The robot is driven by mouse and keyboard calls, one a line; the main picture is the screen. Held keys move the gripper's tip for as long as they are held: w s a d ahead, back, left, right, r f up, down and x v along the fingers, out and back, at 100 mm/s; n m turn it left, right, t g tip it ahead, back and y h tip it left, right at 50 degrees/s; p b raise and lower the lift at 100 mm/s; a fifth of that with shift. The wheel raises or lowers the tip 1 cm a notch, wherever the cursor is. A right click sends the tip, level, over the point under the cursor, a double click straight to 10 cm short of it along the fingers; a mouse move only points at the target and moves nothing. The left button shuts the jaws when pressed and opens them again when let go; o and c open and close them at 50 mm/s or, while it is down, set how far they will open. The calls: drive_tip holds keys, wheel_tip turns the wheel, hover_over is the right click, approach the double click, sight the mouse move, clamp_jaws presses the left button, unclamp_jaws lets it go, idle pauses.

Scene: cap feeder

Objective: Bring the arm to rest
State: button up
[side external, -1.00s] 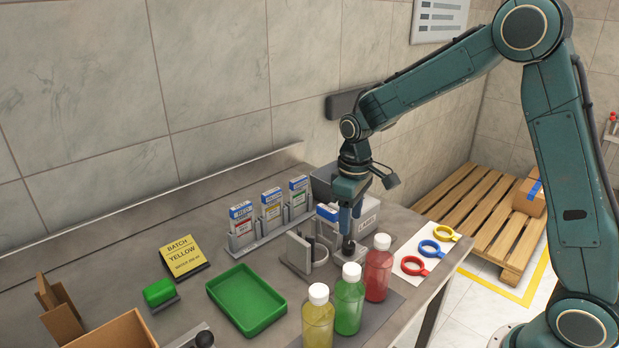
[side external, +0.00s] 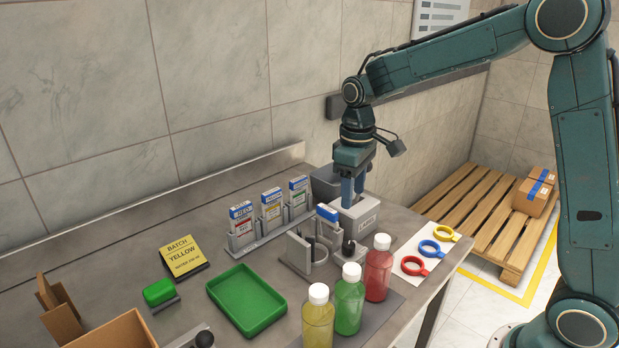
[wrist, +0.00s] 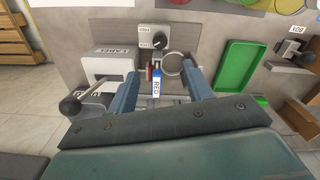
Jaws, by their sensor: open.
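A blue-topped card (side external: 327,213) stands upright at the fixture near the box.
Yellow, green and red bottles (side external: 349,303) line the front. A card rack (side external: 272,230) stands left, a green tray (side external: 247,299) further left. Air above the bench is open.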

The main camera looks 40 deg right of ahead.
drive_tip(key=s+a+r+m+t, duration=0.1)
drive_tip(key=s+r+t, duration=0.1)
drive_tip(key=s+r, duration=0.7)
drive_tip(key=s+a+m+t, duration=0.1)
drive_tip(key=s+m+t, duration=0.1)
drive_tip(key=s, duration=1.3)
drive_tip(key=shift+s+f+t, duration=0.15)
drive_tip(key=shift+f+t, duration=0.25)
drive_tip(key=shift+t, duration=0.4)
